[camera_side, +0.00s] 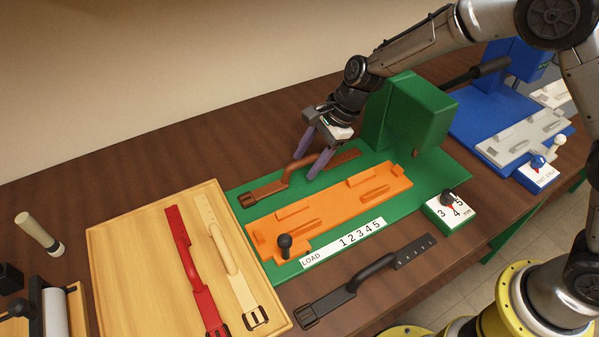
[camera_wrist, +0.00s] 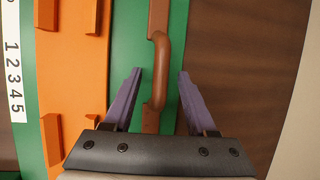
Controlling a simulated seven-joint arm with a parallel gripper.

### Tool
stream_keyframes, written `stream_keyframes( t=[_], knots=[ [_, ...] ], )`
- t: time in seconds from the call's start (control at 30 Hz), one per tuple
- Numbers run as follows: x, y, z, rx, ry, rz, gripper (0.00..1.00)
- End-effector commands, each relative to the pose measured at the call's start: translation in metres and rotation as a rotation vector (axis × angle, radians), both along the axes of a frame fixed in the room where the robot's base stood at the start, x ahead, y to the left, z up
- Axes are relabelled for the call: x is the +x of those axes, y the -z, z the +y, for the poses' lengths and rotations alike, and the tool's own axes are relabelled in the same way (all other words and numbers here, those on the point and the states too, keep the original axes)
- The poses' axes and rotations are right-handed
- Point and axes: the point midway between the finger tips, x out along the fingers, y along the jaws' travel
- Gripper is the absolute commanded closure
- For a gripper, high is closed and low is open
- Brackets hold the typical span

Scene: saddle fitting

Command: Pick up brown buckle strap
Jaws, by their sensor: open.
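The brown buckle strap (camera_side: 284,183) lies on the green base behind the orange fixture in the side view. It has a dark buckle at its left end and a raised, arched handle-like part in the middle. My gripper (camera_side: 308,164) is open above the strap, its purple fingers pointing down near the raised part. In the wrist view the brown strap (camera_wrist: 160,70) runs lengthwise between the two open fingers of my gripper (camera_wrist: 159,72). The strap's ends are out of the wrist view.
The orange fixture (camera_side: 330,208) with a black knob lies beside the strap. A green press block (camera_side: 410,115) stands close to my arm. A wooden board (camera_side: 130,260) holds a red strap (camera_side: 190,265) and a cream strap (camera_side: 229,260). A black strap (camera_side: 365,277) lies in front.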

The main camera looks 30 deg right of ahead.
Motion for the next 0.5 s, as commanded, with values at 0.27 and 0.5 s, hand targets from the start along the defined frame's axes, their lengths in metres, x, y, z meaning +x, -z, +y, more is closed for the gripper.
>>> stream_keyframes(
  t=[0.27, 0.5],
  knots=[
    [0.0015, 0.0070, 0.0034, 0.000, -0.001, -0.002, 0.43],
    [0.0015, 0.0066, 0.0032, 0.000, -0.001, -0.002, 0.75]
  ],
)
